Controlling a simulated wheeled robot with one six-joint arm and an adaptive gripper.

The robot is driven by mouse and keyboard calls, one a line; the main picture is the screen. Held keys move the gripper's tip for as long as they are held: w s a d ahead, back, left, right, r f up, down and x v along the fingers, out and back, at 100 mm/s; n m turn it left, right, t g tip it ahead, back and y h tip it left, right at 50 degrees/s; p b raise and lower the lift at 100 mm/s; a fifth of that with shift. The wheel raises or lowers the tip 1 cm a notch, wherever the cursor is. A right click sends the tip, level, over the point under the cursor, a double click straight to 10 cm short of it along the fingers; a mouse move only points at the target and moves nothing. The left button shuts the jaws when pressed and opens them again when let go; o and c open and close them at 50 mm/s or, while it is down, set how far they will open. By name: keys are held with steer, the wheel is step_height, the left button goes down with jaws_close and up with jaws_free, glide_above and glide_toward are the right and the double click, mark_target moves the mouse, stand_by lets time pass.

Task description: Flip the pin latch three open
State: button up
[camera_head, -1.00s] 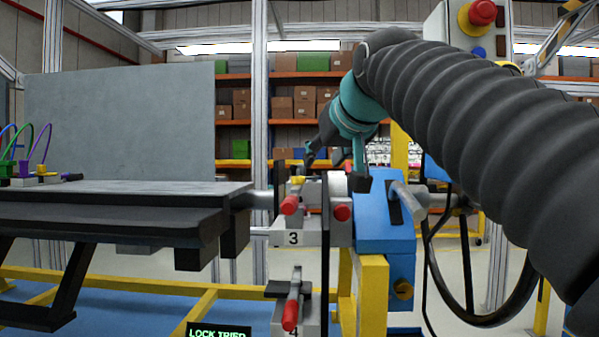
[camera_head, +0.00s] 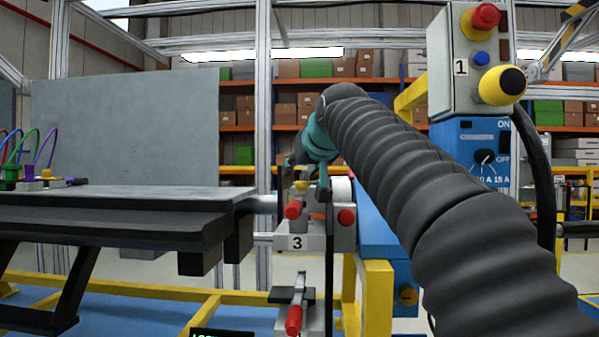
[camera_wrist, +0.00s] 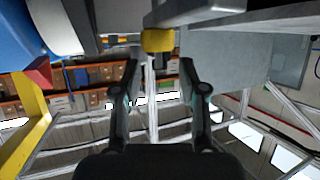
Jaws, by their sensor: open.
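The pin latch marked 3 (camera_head: 297,242) is in the middle of the head view, a grey block with a red-tipped handle (camera_head: 294,211) and a second red knob (camera_head: 346,217) to its right. A small yellow part (camera_head: 301,185) sits at its top. My gripper (camera_head: 306,172) is just above and behind the latch, partly hidden by my arm. In the wrist view my gripper (camera_wrist: 159,66) is open, its two black fingers apart with nothing between them. A yellow cylinder (camera_wrist: 158,40) shows just beyond the fingertips; I cannot tell whether they touch it.
Another latch with a red tip (camera_head: 293,320) is below. A grey table (camera_head: 130,190) stands left. A blue box (camera_head: 375,225) and yellow frame (camera_head: 377,290) are close on the right. A control box with red and yellow buttons (camera_head: 458,68) stands at the upper right.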

steer(key=shift+x, duration=1.05)
jaws_close()
steer(key=shift+d, duration=0.1)
steer(key=shift+s+d+n+g+y+p, duration=0.2)
steer(key=shift+d+n+g+y+p, duration=0.15)
steer(key=shift+n+y, duration=0.35)
steer(key=shift+s+f+n+g+y, duration=0.2)
steer(key=shift+n+g+y, duration=0.15)
steer(key=shift+n+y, duration=0.35)
steer(key=shift+d, duration=0.1)
